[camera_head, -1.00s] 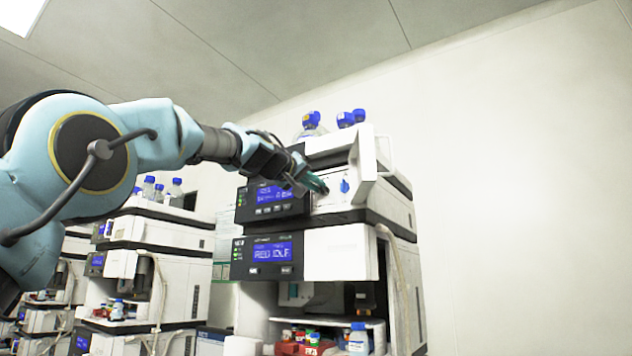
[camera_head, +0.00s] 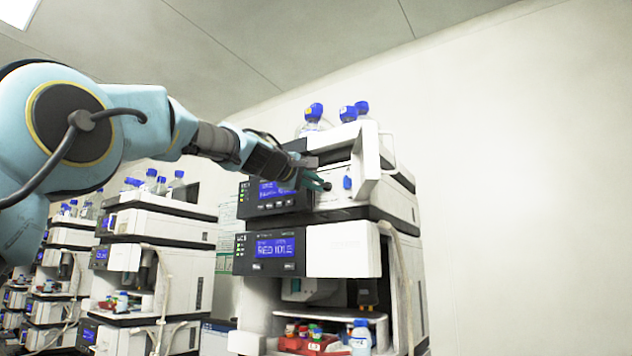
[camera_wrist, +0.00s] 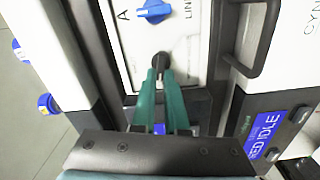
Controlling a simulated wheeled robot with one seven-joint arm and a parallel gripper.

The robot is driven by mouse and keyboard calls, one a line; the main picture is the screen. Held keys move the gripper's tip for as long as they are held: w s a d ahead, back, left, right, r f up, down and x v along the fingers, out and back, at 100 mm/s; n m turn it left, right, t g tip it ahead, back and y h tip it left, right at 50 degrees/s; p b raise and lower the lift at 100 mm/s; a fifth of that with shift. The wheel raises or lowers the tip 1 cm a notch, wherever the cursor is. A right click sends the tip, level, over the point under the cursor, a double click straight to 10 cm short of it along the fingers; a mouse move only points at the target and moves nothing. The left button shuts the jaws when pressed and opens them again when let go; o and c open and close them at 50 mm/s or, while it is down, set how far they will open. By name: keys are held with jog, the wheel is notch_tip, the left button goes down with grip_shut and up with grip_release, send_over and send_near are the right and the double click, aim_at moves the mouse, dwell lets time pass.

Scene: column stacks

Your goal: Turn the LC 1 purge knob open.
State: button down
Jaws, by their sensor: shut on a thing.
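The small black purge knob (camera_wrist: 160,59) sits on the white front panel of the upper pump module (camera_head: 333,200), below a blue knob (camera_wrist: 154,11) in the wrist view. In the head view the black knob (camera_head: 327,186) shows just at the fingertips, left of the blue knob (camera_head: 347,182). My gripper (camera_wrist: 160,76), with teal fingers, is shut on the black knob from the front. The fingertips (camera_head: 323,185) cover part of it, so its exact turn angle cannot be told.
A white door or handle frame (camera_head: 366,162) juts out right of the knobs. A dark handle (camera_wrist: 262,40) stands right in the wrist view. Blue-capped bottles (camera_head: 313,115) stand on top. A lower module shows a display (camera_head: 273,248). More stacks (camera_head: 160,225) stand left.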

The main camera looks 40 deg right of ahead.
jog(key=shift+n, duration=0.4)
jog(key=c, duration=0.9)
grip_release()
jog(key=shift+c, duration=0.2)
jog(key=b+v, duration=0.5)
jog(key=v, duration=0.5)
jog(key=shift+a+b, duration=0.4)
jog(key=shift+f, duration=0.15)
